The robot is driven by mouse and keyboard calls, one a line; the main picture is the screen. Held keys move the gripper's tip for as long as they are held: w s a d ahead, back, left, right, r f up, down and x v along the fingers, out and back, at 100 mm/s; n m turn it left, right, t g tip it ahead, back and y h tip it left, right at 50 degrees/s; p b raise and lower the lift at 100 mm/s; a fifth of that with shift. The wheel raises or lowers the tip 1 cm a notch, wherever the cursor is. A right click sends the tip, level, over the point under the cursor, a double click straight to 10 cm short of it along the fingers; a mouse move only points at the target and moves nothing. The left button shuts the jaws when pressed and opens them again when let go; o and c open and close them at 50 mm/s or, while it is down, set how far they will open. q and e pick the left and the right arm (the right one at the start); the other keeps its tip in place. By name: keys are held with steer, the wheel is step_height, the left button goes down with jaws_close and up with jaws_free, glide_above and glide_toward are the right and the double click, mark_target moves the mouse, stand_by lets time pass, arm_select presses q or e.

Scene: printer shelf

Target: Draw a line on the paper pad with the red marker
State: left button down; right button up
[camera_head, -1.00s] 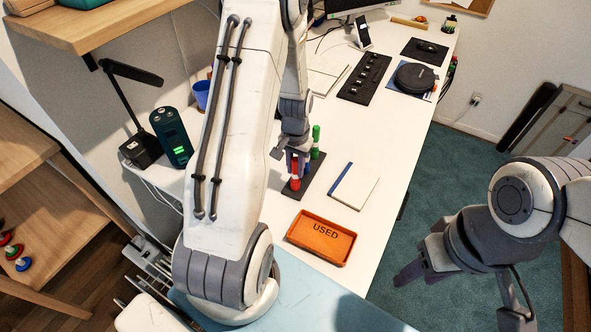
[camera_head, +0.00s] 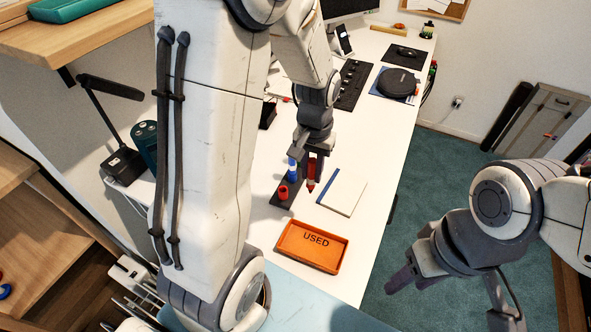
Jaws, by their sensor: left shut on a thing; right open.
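My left gripper (camera_head: 312,153) is shut on the red marker (camera_head: 312,174), which hangs roughly upright, tip down, above the desk. It is between the dark marker stand and the paper pad (camera_head: 346,189). The pad is white with a blue strip along its left edge and lies flat; I see no line on it. The stand (camera_head: 276,204) holds a short red piece (camera_head: 283,192), apparently the cap, and a blue marker (camera_head: 292,169). The green marker is not visible. My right gripper (camera_head: 402,283) is open and empty, off the desk's right side above the floor.
An orange tray (camera_head: 291,259) marked USED lies in front of the pad. A black switch panel (camera_head: 351,84) and a dark round device (camera_head: 398,82) lie farther back. The white desk (camera_head: 376,150) is clear right of the pad. My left arm hides much of the desk's left side.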

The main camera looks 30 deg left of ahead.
arm_select(q)
step_height(320, 180, up, 6)
steer(key=d+p, duration=0.1)
steer(key=p, duration=0.3)
steer(key=shift+s+d+p, duration=0.2)
steer(key=shift+d+p, duration=0.2)
